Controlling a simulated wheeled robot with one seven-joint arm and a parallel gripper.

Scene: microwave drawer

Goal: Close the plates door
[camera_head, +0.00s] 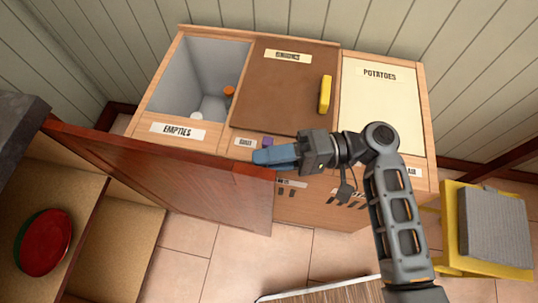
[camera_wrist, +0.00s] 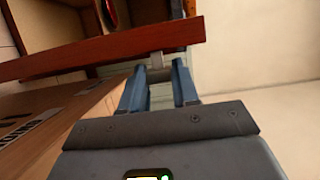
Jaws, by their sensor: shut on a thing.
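The plates door (camera_head: 170,172) is a reddish-brown panel standing open, swung out from the cabinet at left. Inside that cabinet (camera_head: 120,250), a red plate with a green rim (camera_head: 42,242) lies on a shelf. My gripper (camera_head: 262,157), with blue fingers, is at the door's free end. In the wrist view the door (camera_wrist: 100,50) crosses the top, and my gripper (camera_wrist: 158,80) is shut on a small pale handle (camera_wrist: 157,66) on it. The handle is hidden in the head view.
A wooden bin unit stands behind the door, with an open empties bin (camera_head: 200,75), a brown lid with a yellow handle (camera_head: 326,95) and a potatoes lid (camera_head: 383,110). A yellow stool (camera_head: 450,235) with a grey cushion is at right. Tiled floor shows in front.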

